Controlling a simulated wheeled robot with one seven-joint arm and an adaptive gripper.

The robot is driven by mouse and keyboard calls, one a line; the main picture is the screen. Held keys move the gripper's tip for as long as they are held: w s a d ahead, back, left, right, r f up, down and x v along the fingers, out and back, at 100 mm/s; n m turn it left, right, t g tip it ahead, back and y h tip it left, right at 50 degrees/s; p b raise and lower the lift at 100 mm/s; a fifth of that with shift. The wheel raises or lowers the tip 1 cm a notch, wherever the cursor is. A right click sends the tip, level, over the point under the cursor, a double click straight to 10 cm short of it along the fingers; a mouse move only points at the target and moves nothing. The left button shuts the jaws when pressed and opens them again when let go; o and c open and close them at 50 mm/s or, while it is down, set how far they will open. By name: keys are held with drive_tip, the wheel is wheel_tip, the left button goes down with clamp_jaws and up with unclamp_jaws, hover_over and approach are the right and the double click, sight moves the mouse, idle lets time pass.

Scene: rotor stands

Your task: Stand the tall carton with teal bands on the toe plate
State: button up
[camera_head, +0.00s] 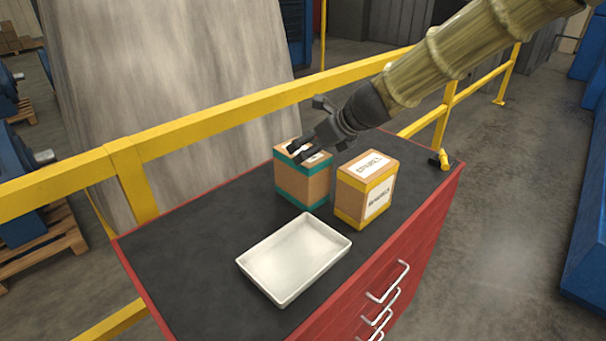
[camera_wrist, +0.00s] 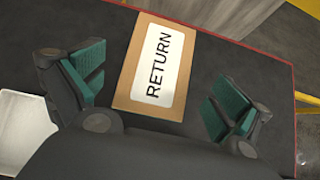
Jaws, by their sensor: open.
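The carton with teal bands (camera_head: 303,184) stands upright on the dark top of a red cabinet. My gripper (camera_head: 309,132) is just above it and covers part of its top. In the wrist view my gripper (camera_wrist: 158,92) is open, its teal-padded fingers apart. A brown carton top with a white RETURN label (camera_wrist: 162,62) lies between and beyond them; it appears to be the teal-banded carton, though no bands show there. I cannot see whether the fingers touch it. I cannot make out a toe plate in either view.
A carton with yellow bands (camera_head: 350,205) stands close to the right. A white tray (camera_head: 293,262) lies in front; its edge shows in the wrist view (camera_wrist: 22,130). A yellow rail (camera_head: 220,118) runs behind the cabinet (camera_head: 425,237). The cabinet top's left part is clear.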

sight(302, 150)
drive_tip(key=shift+p+x, duration=0.65)
drive_tip(key=shift+x, duration=1.95)
drive_tip(key=shift+r, duration=0.15)
drive_tip(key=shift+c, duration=1)
drive_tip(key=c, duration=1.7)
drive_tip(key=shift+c, duration=0.9)
